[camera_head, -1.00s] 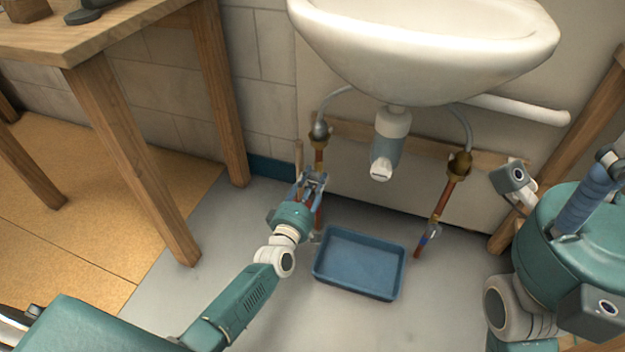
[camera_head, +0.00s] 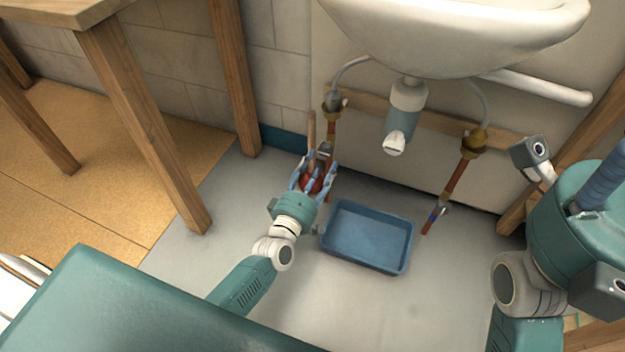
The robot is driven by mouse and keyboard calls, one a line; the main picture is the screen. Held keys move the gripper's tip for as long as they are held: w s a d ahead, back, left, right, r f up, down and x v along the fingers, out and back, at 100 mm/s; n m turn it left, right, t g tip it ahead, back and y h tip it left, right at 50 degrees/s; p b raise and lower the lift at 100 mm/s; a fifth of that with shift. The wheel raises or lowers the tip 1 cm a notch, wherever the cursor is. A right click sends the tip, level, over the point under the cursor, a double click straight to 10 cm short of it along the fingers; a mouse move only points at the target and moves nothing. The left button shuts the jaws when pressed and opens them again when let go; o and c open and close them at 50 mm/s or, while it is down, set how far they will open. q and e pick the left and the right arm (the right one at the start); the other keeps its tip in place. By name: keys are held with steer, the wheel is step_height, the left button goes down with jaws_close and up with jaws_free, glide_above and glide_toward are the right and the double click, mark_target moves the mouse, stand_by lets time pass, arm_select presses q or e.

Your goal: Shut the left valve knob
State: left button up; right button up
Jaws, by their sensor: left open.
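The left valve knob (camera_head: 312,180) is red and shows between the fingers of my left gripper (camera_head: 316,174). It sits on the left copper supply pipe (camera_head: 331,127) under the sink. My left gripper is open, with its fingers on both sides of the knob. I cannot tell whether they touch it. The fingers and palm hide part of the knob and the lower pipe. My right gripper is not clearly visible; parts of my right arm fill the right edge.
A white sink (camera_head: 460,35) hangs above, with a grey and white drain trap (camera_head: 403,115) between the pipes. A blue tray (camera_head: 367,238) lies on the grey floor close to the right of my left gripper. A wooden table leg (camera_head: 145,130) stands at left.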

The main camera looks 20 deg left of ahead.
arm_select(q)
steer(key=s, duration=0.6)
steer(key=shift+w, duration=0.1)
